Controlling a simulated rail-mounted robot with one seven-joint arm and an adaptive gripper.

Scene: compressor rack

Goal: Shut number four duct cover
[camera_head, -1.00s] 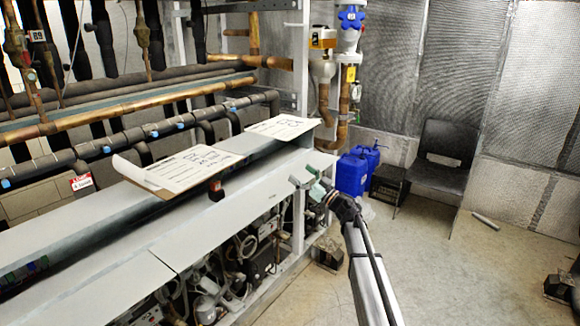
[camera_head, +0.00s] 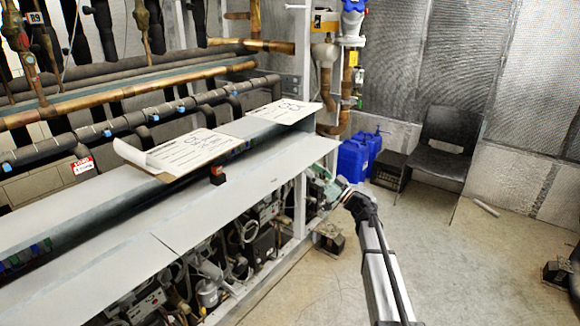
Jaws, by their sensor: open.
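A long grey duct (camera_head: 120,235) runs along the top of the rack, with a dark gap along its length. Two lids with white handwritten sheets lie over it. The nearer lid (camera_head: 182,152) is raised and tilted, with its left edge sticking up. The farther lid (camera_head: 286,111) sits at the duct's far end. The handwriting is too small for me to tell which is number four. My gripper (camera_head: 324,183), with greenish fingers, is open beside the duct's far right corner. It is apart from both lids.
A small black and red block (camera_head: 217,175) sits at the duct edge by the nearer lid. Pipes (camera_head: 130,100) run behind the duct. Blue jugs (camera_head: 355,162) and a dark chair (camera_head: 440,150) stand beyond my gripper. The floor at right (camera_head: 450,250) is mostly clear.

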